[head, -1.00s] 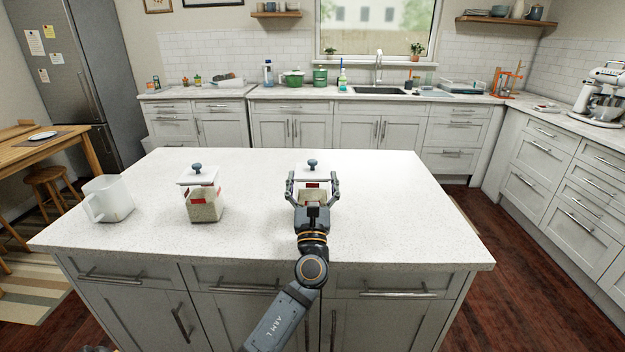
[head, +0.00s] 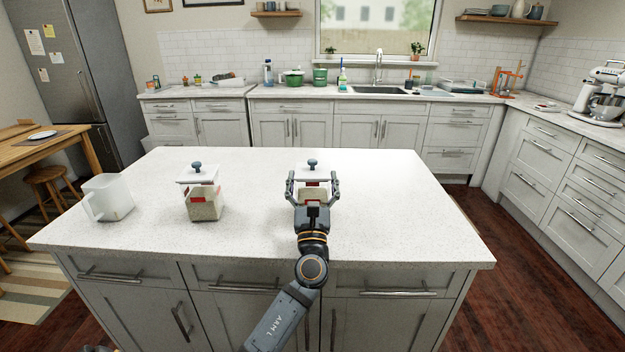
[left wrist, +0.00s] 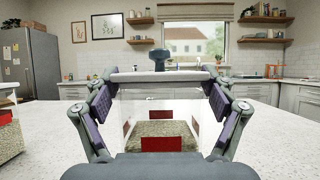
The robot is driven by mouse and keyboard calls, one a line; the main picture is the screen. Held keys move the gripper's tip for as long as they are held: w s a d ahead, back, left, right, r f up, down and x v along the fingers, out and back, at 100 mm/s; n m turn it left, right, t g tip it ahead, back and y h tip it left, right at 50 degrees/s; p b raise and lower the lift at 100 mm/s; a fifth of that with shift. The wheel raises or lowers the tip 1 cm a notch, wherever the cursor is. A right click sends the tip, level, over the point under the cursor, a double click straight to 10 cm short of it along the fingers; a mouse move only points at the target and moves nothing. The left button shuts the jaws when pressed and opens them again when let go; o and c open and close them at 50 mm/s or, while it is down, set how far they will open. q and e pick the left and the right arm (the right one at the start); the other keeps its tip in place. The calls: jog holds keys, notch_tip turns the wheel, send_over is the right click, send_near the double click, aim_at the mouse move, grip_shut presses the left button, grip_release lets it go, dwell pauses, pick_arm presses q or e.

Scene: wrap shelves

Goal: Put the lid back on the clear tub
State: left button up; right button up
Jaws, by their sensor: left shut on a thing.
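A clear tub (head: 313,196) with pale grainy contents and red patches stands on the island in front of my left gripper. It also shows in the left wrist view (left wrist: 160,128). Its white lid (left wrist: 160,75), with a dark blue knob, is level above the tub's walls; I cannot tell whether it rests fully on the rim. My left gripper (head: 312,182) is shut on the lid, one finger at each side. A second, similar tub (head: 204,208) stands to the left, with its own white knobbed lid (head: 198,174) over it. My right gripper is not in view.
A translucent white jug (head: 110,199) stands at the left of the island. The speckled island top (head: 405,210) is clear on the right and behind the tubs. Counters with a sink (head: 377,91) run along the back wall.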

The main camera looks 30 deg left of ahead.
pick_arm(q)
jog(key=shift+f, duration=0.3)
dwell(0.5)
dwell(0.4)
jog(key=o, duration=0.9)
jog(key=shift+o, duration=0.2)
jog(key=shift+r, duration=0.1)
notch_tip(320, 180, up, 7)
jog(key=p, duration=0.6)
grip_shut()
